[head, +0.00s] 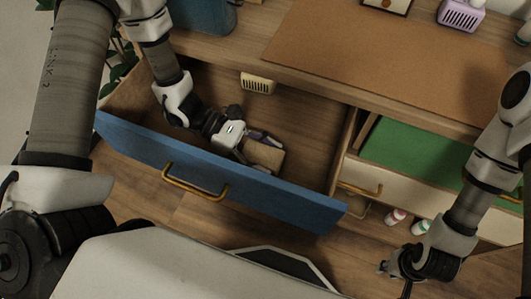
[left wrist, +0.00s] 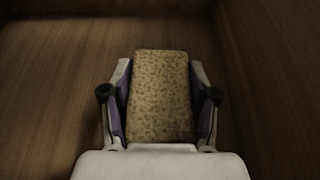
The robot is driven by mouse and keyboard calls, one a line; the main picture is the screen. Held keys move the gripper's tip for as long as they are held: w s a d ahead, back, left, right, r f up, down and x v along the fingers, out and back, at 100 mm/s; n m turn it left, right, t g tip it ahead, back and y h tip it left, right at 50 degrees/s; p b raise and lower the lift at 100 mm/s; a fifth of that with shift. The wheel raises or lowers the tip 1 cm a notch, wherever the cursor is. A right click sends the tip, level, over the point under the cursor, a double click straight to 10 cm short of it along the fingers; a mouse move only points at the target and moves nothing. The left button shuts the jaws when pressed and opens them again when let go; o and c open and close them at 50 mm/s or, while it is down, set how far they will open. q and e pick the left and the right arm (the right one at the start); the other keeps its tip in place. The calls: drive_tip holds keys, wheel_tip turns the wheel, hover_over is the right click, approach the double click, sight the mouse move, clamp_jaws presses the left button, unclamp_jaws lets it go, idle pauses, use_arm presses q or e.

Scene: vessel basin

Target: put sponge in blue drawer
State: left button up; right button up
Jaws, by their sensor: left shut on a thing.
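The blue drawer (head: 290,203) is pulled open, with a brass handle on its blue front. My left gripper (head: 254,146) reaches down inside this drawer, shut on the sponge (head: 264,155). The sponge is a tan, speckled block; in the left wrist view the sponge (left wrist: 160,95) sits between the two fingers, with the brown drawer interior around it. I cannot tell whether the sponge touches the drawer bottom. My right gripper (head: 393,270) is at the lower right, away from the drawer; its fingers are small and dark.
A white-fronted drawer (head: 400,189) with a green lining stands open at the right. The desk top (head: 300,50) with a brown mat lies above. A purple basket (head: 461,15) stands on it. A cream slotted block (head: 258,83) is at the drawer's back.

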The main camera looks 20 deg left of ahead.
use_arm(q)
drive_tip(key=shift+r, duration=0.1)
drive_tip(key=shift+f, duration=0.2)
drive_tip(key=o, duration=0.7)
drive_tip(key=shift+o, duration=0.2)
drive_tip(key=shift+r, duration=0.1)
drive_tip(key=shift+r, duration=0.25)
drive_tip(key=p+v, duration=0.4)
drive_tip(key=v, duration=0.7)
drive_tip(key=shift+a+r, duration=0.15)
drive_tip(key=shift+a, duration=0.3)
